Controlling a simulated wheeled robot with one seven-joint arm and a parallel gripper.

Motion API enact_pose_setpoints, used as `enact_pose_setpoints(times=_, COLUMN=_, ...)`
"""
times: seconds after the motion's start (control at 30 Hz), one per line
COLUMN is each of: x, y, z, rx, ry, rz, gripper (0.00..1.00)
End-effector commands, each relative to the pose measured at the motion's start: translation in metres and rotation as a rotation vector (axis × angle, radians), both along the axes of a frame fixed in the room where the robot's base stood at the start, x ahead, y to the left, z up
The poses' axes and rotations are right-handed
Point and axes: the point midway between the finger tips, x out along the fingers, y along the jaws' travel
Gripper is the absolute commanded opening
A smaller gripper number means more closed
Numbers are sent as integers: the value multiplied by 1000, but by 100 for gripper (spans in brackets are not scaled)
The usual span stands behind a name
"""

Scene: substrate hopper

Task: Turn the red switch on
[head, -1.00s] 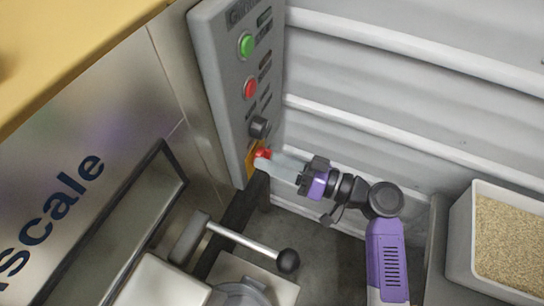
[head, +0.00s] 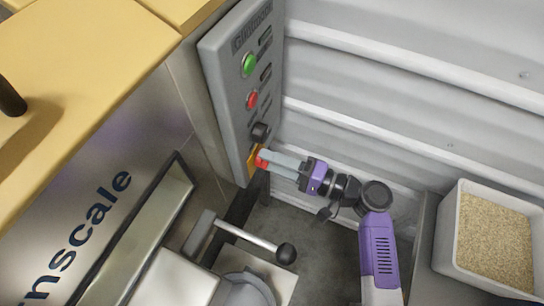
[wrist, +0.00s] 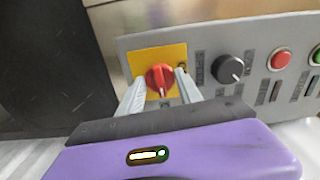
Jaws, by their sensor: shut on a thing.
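The red switch (wrist: 160,77) is a round rotary knob with a light pointer mark, on a yellow square plate (wrist: 143,60) low on the grey control panel (head: 235,120). In the wrist view the mark runs close to upright in the picture. My gripper (wrist: 161,80) has one finger on each side of the knob and is shut on it. In the head view, my gripper (head: 266,161) reaches the panel from the right. Its fingers cover most of the red switch (head: 260,163) there, so the knob's angle cannot be read.
Above the switch on the panel are a black knob (head: 260,132), a red button (head: 252,100) and a green button (head: 249,64). A lever with a black ball (head: 287,253) stands below the gripper. A bin of grain (head: 447,240) is at right; a ribbed wall (head: 400,80) is behind.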

Motion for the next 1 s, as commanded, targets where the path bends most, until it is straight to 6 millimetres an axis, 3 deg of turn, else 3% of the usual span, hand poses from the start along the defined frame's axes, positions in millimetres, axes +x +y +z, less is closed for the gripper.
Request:
enact_pose_setpoints(times=0.77, x=0, y=-1, z=-1, rx=31, ry=92, rz=-2, gripper=1)
enact_pose_setpoints(times=0.8, x=0, y=-1, z=-1, rx=31, ry=92, rz=-2, gripper=49)
enact_pose_setpoints(times=0.87, x=0, y=-1, z=-1, rx=32, ry=91, rz=-2, gripper=61)
enact_pose_setpoints(times=1.0, x=0, y=-1, z=-1, rx=32, ry=90, rz=-1, gripper=64)
